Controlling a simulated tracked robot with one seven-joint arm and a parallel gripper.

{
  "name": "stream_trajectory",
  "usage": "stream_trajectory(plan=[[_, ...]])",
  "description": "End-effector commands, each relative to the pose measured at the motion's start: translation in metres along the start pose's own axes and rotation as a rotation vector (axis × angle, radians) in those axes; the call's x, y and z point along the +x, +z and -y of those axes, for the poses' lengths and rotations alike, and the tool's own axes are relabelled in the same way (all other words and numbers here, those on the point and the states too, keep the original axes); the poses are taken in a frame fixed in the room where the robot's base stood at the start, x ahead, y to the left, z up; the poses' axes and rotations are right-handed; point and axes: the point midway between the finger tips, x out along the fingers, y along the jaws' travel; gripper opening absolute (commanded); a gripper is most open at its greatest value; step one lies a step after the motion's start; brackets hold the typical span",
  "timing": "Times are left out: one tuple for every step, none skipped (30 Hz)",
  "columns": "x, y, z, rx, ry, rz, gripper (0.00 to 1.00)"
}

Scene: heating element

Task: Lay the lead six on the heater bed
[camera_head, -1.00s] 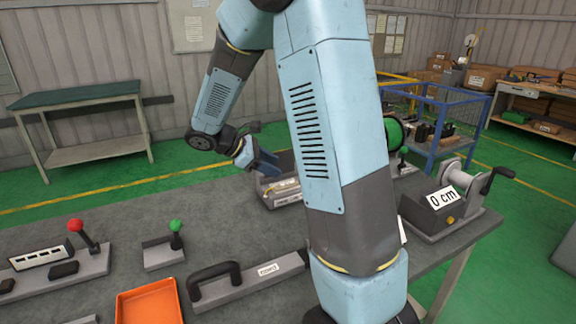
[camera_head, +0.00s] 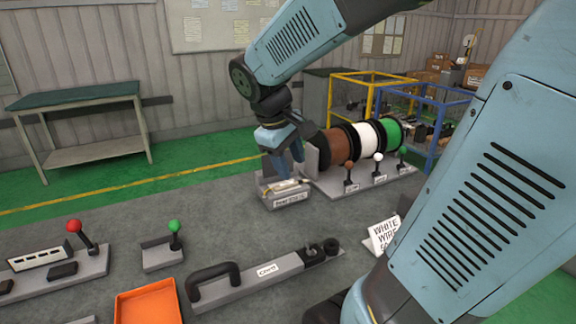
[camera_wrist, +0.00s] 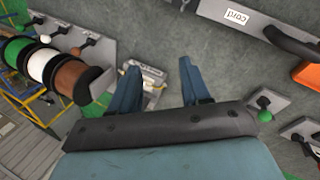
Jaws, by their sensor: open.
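My gripper (camera_head: 288,158) is open. It points down just above a small grey holder (camera_head: 290,203) with a label too small to read. Pale, thin pieces (camera_head: 282,188) lie in the holder; I cannot tell which is lead six. In the wrist view the open fingers (camera_wrist: 160,88) stand apart, with the holder (camera_wrist: 153,72) showing beyond and between them. Nothing is seen gripped. No part is clearly marked as the heater bed. A grey base with a red-knobbed lever (camera_head: 80,235) and a white slotted block (camera_head: 38,255) stands at the left.
Brown, white and green spools (camera_head: 366,138) stand behind the holder, right of my gripper, with small levers in front. An orange tray (camera_head: 148,303), a handled "cord" fixture (camera_head: 262,275), a green-knobbed stand (camera_head: 165,250) and a white-wire sign (camera_head: 384,236) are on the bench. Bare bench lies left of the holder.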

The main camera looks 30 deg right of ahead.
Motion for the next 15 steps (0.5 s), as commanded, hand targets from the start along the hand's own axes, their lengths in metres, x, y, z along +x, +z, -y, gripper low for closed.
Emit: stream_trajectory(plan=[[-0.005, 0.006, 0.003, 0.040, -0.013, -0.036, 0.47], [-0.008, 0.010, 0.005, 0.061, -0.023, -0.054, 0.47], [-0.011, 0.014, 0.008, 0.090, -0.036, -0.078, 0.47], [-0.013, 0.017, 0.010, 0.113, -0.046, -0.099, 0.47], [-0.016, 0.019, 0.012, 0.135, -0.055, -0.118, 0.47], [-0.019, 0.024, 0.015, 0.165, -0.070, -0.143, 0.47], [-0.021, 0.027, 0.017, 0.187, -0.079, -0.162, 0.47], [-0.023, 0.029, 0.019, 0.209, -0.091, -0.182, 0.47], [-0.026, 0.033, 0.022, 0.239, -0.104, -0.209, 0.47], [-0.029, 0.035, 0.024, 0.261, -0.115, -0.228, 0.47], [-0.031, 0.038, 0.026, 0.282, -0.126, -0.247, 0.47], [-0.034, 0.042, 0.029, 0.310, -0.140, -0.274, 0.47], [-0.036, 0.044, 0.031, 0.332, -0.152, -0.292, 0.47], [-0.038, 0.046, 0.033, 0.352, -0.162, -0.311, 0.47], [-0.041, 0.049, 0.035, 0.377, -0.176, -0.335, 0.47]])
